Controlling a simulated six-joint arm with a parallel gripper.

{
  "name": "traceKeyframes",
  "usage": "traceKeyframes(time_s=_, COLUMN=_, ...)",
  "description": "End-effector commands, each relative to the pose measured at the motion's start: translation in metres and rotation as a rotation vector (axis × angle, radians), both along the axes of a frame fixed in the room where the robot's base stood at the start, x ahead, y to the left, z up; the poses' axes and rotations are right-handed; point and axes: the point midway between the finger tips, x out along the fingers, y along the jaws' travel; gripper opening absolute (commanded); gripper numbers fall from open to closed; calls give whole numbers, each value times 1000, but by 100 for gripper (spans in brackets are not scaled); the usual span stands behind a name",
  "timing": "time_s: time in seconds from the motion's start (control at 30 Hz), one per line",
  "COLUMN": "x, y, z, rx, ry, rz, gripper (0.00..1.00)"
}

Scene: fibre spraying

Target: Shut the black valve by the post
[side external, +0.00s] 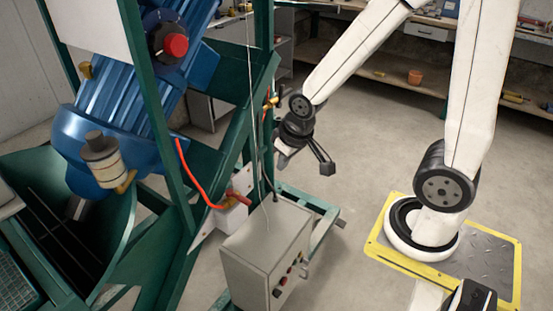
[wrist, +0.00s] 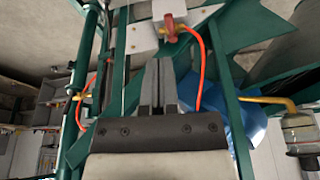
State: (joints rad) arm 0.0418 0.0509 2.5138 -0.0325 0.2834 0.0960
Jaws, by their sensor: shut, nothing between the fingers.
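I cannot make out a black valve handle for certain in either view. A small brass fitting (side external: 270,100) with a red hose sits by the green post (side external: 263,60); a brass fitting (wrist: 77,97) with a hose also shows at the left of the wrist view. A red-handled valve (side external: 236,197) is on a white plate lower down, with an orange hose; it shows at the top of the wrist view (wrist: 171,28). My gripper (side external: 282,159) is shut and empty, right of the frame and above the grey box. In the wrist view its fingers (wrist: 158,85) are together, apart from both fittings.
A grey control box (side external: 266,255) with buttons stands below my gripper. A blue motor (side external: 120,110) with a red knob and the green frame (side external: 175,120) fill the left. A thin cable hangs near the post.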

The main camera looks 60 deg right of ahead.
Motion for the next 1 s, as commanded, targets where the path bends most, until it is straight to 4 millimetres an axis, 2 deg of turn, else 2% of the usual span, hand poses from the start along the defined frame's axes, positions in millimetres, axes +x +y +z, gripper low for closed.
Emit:
traceKeyframes(time_s=0.17, x=47, y=-35, z=-2, rx=28, ry=-122, rz=-208, gripper=0)
traceKeyframes(time_s=0.27, x=78, y=-62, z=-4, rx=60, ry=-216, rz=-350, gripper=0)
traceKeyframes(time_s=0.5, x=141, y=-140, z=-10, rx=189, ry=-459, rz=-676, gripper=0)
traceKeyframes(time_s=0.73, x=178, y=-216, z=-19, rx=365, ry=-676, rz=-927, gripper=0)
traceKeyframes(time_s=1.0, x=192, y=-306, z=-35, rx=644, ry=-905, rz=-1154, gripper=0)
